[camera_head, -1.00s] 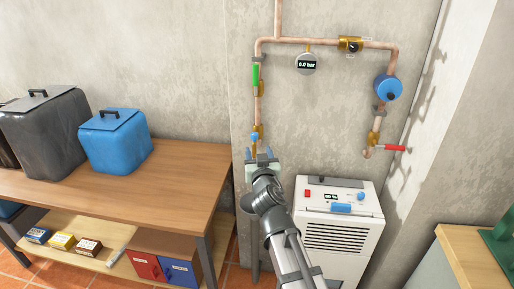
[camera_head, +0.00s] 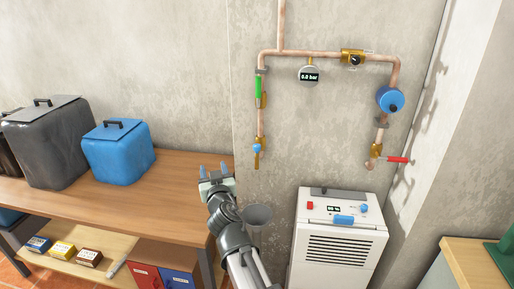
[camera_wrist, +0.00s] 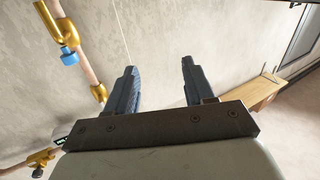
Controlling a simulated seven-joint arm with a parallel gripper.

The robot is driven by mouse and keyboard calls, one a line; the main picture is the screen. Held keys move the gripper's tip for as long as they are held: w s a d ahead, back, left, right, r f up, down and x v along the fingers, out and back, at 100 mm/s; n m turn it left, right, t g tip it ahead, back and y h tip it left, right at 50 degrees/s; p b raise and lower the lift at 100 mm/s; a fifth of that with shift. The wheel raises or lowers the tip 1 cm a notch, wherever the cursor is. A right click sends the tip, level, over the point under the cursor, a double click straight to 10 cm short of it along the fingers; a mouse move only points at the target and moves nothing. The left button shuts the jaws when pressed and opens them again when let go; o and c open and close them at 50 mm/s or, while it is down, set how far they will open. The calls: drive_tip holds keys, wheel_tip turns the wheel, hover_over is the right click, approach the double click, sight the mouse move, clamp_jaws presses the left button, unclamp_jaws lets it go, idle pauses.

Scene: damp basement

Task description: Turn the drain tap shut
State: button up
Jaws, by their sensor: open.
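A small brass tap with a blue handle (camera_head: 257,148) hangs at the lower end of the left copper pipe. It also shows at the upper left of the wrist view (camera_wrist: 69,56). A second tap, with a red lever (camera_head: 398,159), is at the lower end of the right pipe, its lever pointing right. I cannot tell which of the two is the drain tap. My gripper (camera_head: 216,170) is open and empty, left of and below the blue-handled tap and apart from it. Both fingers (camera_wrist: 158,90) show with only wall between them.
A green-handled valve (camera_head: 259,87), gauge (camera_head: 310,75) and blue round fitting (camera_head: 390,100) are on the pipes. A white machine (camera_head: 340,245) stands below. A wooden table (camera_head: 165,195) with a blue box (camera_head: 118,153) is left, close to my gripper.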

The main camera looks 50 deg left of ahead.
drive_tip(key=s+a, duration=0.2)
drive_tip(key=m+t+h, duration=0.8)
drive_tip(key=m+t, duration=0.1)
approach(255, 148)
drive_tip(key=shift+n, duration=0.3)
drive_tip(key=x, duration=1.1)
drive_tip(key=shift+w+a, duration=0.1)
drive_tip(key=shift+w, duration=0.1)
drive_tip(key=shift+c, duration=0.2)
drive_tip(key=c, duration=0.9)
